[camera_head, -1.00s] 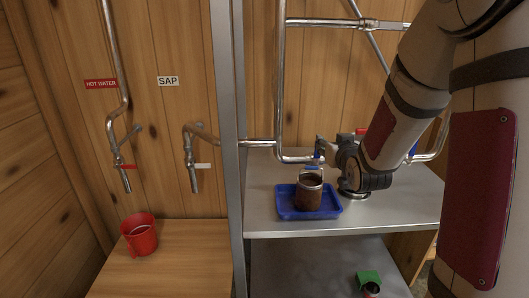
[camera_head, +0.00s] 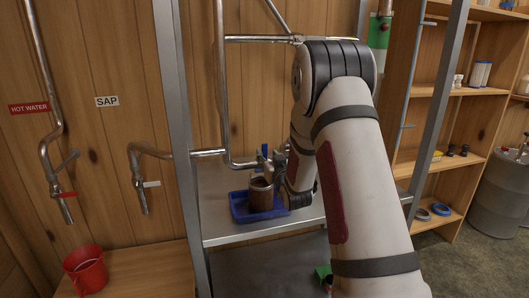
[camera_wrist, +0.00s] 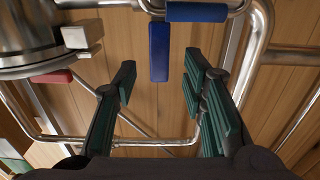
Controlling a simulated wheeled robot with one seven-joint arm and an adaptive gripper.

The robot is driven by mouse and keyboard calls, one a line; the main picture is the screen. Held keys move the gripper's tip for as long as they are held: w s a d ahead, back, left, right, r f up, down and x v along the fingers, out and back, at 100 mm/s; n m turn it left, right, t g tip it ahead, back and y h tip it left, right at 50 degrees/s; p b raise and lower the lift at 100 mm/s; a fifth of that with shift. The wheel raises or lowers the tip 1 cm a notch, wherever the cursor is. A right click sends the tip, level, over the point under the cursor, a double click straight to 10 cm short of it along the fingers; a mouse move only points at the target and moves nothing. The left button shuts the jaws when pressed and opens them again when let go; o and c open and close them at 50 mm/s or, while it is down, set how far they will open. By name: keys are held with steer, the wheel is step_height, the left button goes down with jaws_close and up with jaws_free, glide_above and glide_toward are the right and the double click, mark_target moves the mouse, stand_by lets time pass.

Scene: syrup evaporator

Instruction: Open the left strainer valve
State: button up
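A blue lever (camera_head: 264,151) stands on the piping above the steel shelf in the head view. In the wrist view a blue lever (camera_wrist: 159,52) hangs at top centre, with a second blue bar (camera_wrist: 196,12) across the top. My gripper (camera_wrist: 160,66) is open, with one finger on each side of the hanging blue lever in the picture. I cannot tell how deep the lever lies between the fingers, and no contact shows. In the head view my gripper (camera_head: 276,160) is beside the lever, partly hidden by my arm.
A brown-filled jar (camera_head: 261,196) stands in a blue tray (camera_head: 240,213) under the lever. Steel pipes (camera_wrist: 258,40) run close around my gripper. A metal cylinder (camera_wrist: 28,30) and a red tab (camera_wrist: 52,77) are at left. A red cup (camera_head: 85,272) sits on the wooden counter.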

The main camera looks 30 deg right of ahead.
mark_target(265, 151)
steer(key=shift+x, duration=2.45)
jaws_close()
